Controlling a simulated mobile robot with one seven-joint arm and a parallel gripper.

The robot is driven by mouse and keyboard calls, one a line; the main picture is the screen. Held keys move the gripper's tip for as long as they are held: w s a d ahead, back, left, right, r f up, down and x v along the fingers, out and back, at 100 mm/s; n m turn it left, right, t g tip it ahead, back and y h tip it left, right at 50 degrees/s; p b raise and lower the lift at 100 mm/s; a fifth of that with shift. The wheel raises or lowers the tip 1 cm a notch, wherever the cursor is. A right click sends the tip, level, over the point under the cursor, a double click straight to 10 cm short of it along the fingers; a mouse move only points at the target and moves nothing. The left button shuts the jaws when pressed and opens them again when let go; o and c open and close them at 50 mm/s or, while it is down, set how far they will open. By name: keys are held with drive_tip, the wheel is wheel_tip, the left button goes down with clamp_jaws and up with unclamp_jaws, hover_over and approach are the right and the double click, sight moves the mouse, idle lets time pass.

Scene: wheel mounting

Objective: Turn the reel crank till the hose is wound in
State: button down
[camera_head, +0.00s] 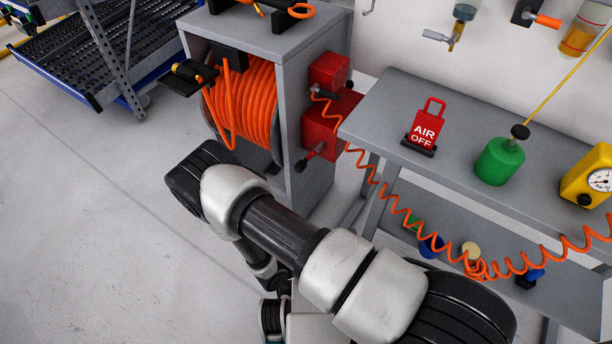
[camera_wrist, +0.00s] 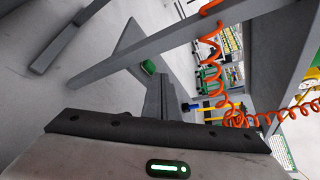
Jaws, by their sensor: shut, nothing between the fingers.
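The hose reel (camera_head: 262,98) sits inside a grey cabinet (camera_head: 283,50), with several turns of orange hose on it and one length hanging at the front. A dark handle with a reddish grip (camera_head: 311,156), which looks like the crank, sticks out of the cabinet's right side below the red boxes (camera_head: 328,73). My gripper (camera_wrist: 167,97) shows in the wrist view with its fingers together and nothing between them. It is apart from the crank, low near the bench legs.
A grey bench (camera_head: 466,150) stands right of the cabinet, holding a red AIR OFF tag (camera_head: 426,125), a green bottle (camera_head: 499,161) and a yellow gauge (camera_head: 590,176). A coiled orange hose (camera_head: 402,208) hangs before it. The floor at left (camera_head: 90,230) is clear.

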drive_tip(key=w+a+r+n+t+y, duration=0.2)
drive_tip(key=a+n+t+y, duration=0.1)
drive_tip(key=a+n+t, duration=0.25)
drive_tip(key=w+a+r+n+t+y, duration=0.2)
drive_tip(key=w+a+n+t+y, duration=0.15)
drive_tip(key=a+n, duration=0.25)
approach(311, 156)
drive_tip(key=shift+t+h, duration=0.25)
drive_tip(key=shift+t, duration=0.15)
drive_tip(key=shift+w+d+f, duration=0.2)
drive_tip(key=shift+w+f, duration=0.4)
drive_tip(key=shift+f, duration=0.15)
drive_tip(key=shift+w+d+f, duration=0.2)
drive_tip(key=shift+w+f, duration=0.35)
drive_tip(key=shift+f, duration=0.15)
drive_tip(key=shift+w+d+f, duration=0.2)
drive_tip(key=shift+w+f, duration=0.4)
drive_tip(key=shift+f, duration=0.15)
